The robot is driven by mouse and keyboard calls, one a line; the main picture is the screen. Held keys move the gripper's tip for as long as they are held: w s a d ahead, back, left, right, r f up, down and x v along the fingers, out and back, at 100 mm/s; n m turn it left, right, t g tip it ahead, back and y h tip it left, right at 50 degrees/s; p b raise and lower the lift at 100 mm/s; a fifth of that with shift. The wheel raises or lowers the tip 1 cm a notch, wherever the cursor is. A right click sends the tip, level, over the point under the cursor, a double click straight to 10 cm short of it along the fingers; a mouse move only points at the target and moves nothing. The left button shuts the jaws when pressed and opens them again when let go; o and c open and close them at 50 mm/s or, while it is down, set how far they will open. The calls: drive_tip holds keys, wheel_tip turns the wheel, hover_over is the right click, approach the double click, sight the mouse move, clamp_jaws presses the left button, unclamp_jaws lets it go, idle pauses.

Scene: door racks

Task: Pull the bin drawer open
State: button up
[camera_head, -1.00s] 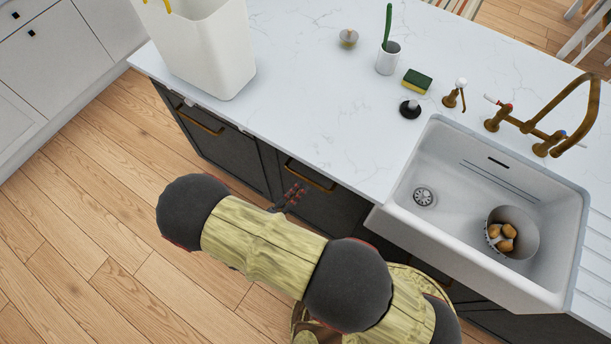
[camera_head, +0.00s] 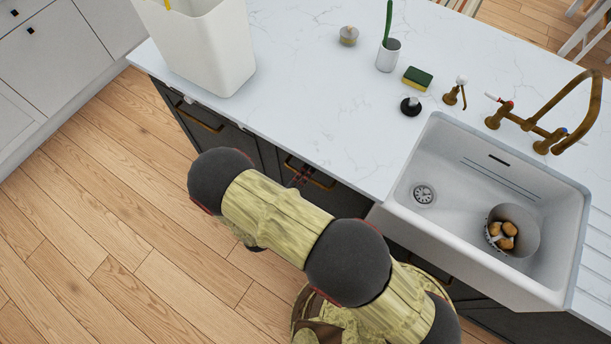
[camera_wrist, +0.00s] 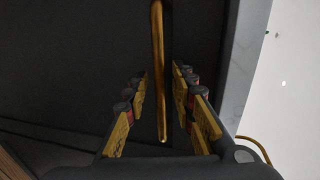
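The dark drawer front (camera_head: 330,196) under the counter carries a brass bar handle (camera_head: 322,184). My gripper (camera_head: 299,176) is at this handle, partly hidden by my arm in the head view. In the wrist view, the brass handle (camera_wrist: 158,75) runs lengthwise between the two fingers of my gripper (camera_wrist: 160,103). The fingers are open, with a gap on each side of the handle. The dark drawer front (camera_wrist: 80,60) fills the wrist view's background and looks closed.
A second dark front with a brass handle (camera_head: 203,118) is to the left. Above are the white counter (camera_head: 300,95), a white bin (camera_head: 205,50) and a sink (camera_head: 460,190) holding a pot with potatoes (camera_head: 508,238). The wooden floor (camera_head: 130,220) in front is clear.

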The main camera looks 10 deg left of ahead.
drive_tip(key=shift+c, duration=0.3)
clamp_jaws()
idle(0.6)
